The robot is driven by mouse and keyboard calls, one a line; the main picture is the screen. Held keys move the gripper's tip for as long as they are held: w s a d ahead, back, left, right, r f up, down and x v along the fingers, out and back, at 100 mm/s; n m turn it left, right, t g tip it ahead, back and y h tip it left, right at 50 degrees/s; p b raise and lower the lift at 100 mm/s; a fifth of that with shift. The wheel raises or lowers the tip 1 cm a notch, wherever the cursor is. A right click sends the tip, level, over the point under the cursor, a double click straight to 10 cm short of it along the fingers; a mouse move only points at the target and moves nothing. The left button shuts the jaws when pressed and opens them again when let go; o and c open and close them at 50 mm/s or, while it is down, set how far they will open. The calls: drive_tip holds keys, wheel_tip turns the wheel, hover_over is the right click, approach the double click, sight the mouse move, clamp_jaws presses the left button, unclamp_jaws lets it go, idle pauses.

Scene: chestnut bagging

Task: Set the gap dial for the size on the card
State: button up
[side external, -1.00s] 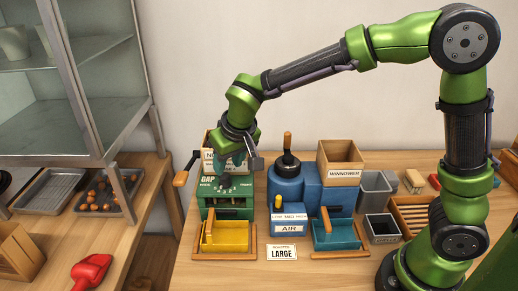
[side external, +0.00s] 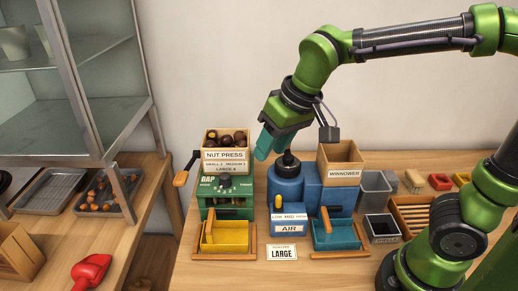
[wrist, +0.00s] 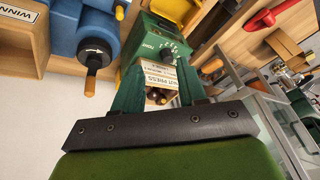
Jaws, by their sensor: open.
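The green nut press (side external: 226,207) stands on the table at left of centre, with the GAP dial (side external: 225,181) on its front. The dial's pointer is too small to read. A label (side external: 225,167) above it appears to list small 2, medium 3, large 4. The card (side external: 282,253) in front reads LARGE. My gripper (side external: 265,148) is open and empty, up and to the right of the press, clear of the dial. In the wrist view its two teal fingers (wrist: 158,72) are spread, with the press (wrist: 160,45) beyond them.
A crank handle (side external: 181,179) sticks out at the press's left. Dark nuts (side external: 226,138) fill the hopper. Yellow (side external: 228,240) and teal (side external: 337,238) trays stand in front.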

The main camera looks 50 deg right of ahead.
drive_tip(key=s+d+m+t, duration=0.3)
drive_tip(key=s+d, duration=0.4)
drive_tip(key=s, duration=0.2)
drive_tip(key=shift+d+f+y, duration=0.15)
drive_tip(key=shift+f+y, duration=0.15)
drive_tip(key=shift+y, duration=0.1)
